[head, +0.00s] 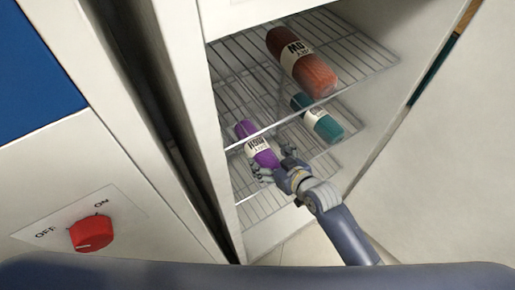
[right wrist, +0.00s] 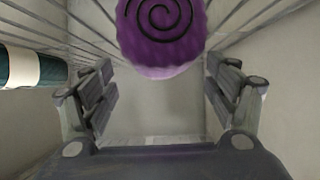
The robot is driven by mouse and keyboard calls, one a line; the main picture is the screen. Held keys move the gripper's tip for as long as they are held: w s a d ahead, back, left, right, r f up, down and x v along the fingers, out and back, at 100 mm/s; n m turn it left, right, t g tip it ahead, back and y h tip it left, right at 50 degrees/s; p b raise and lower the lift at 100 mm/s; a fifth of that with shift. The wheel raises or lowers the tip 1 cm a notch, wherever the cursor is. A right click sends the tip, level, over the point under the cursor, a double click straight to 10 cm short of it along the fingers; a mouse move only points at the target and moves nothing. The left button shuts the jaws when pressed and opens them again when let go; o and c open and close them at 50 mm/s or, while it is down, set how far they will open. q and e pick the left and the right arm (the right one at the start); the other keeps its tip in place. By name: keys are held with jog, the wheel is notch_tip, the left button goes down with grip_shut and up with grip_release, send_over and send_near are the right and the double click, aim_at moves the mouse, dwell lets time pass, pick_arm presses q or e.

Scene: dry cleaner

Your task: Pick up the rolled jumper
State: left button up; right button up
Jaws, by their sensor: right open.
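Several fabric rolls lie in a white cabinet, and the labels do not let me tell which is the jumper. A purple roll (head: 257,146) with a white label is nearest my right gripper (head: 273,166). The gripper is open at the roll's near end. In the right wrist view the purple roll's round end (right wrist: 160,30), with a dark spiral, shows high between the spread fingers (right wrist: 158,75), which do not grip it. A teal roll (head: 318,118) lies to the right and shows at the left of the wrist view (right wrist: 30,68). My left gripper is not in view.
The cabinet has an upper wire shelf (head: 240,60) and a lower wire rack (head: 262,200). Its right side wall (head: 385,110) stands close to the teal roll. A white panel with a red ON/OFF knob (head: 92,233) is at the left.

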aim_at(264, 153)
jog(key=shift+p+x, duration=0.35)
jog(key=shift+x, duration=0.65)
jog(key=shift+p+x, duration=0.3)
jog(key=shift+x, duration=1.65)
jog(key=c, duration=1.3)
jog(key=shift+r, duration=0.1)
jog(key=shift+c, duration=0.8)
jog(key=shift+r, duration=0.15)
